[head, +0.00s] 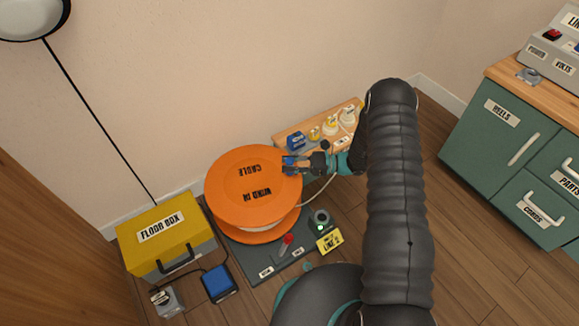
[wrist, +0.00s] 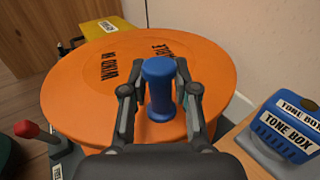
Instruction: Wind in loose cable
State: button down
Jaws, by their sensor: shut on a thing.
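The orange cable reel (head: 230,190) lies flat on a dark grey base, with upside-down lettering on its top. A blue crank knob (wrist: 158,72) stands upright near the reel's rim. My gripper (head: 294,164) is at the reel's right edge in the head view, its fingers shut around the knob; the wrist view shows one finger on each side. A pale loose cable (head: 321,192) curves from the reel's right side toward the shelf. Wound cable is mostly hidden under the top disc.
A red-knobbed lever (head: 287,241) and a device with a green light (head: 320,221) sit on the base's near side. The yellow floor box (head: 158,240) stands left. The blue tone box (wrist: 288,125) is on a wooden shelf right of the reel. Green cabinets (head: 500,140) stand far right.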

jog(key=shift+w+a+f+b, duration=0.1)
jog(key=shift+w+a+b, duration=0.25)
jog(key=shift+w, duration=0.2)
jog(key=shift+w+a+f+b, duration=0.1)
jog(key=shift+w+a+b, duration=0.15)
jog(key=shift+w, duration=0.3)
jog(key=shift+w+r, duration=0.15)
jog(key=c, duration=1)
grip_release()
jog(key=shift+d, duration=0.1)
jog(key=d, duration=1.2)
jog(key=shift+w, duration=0.1)
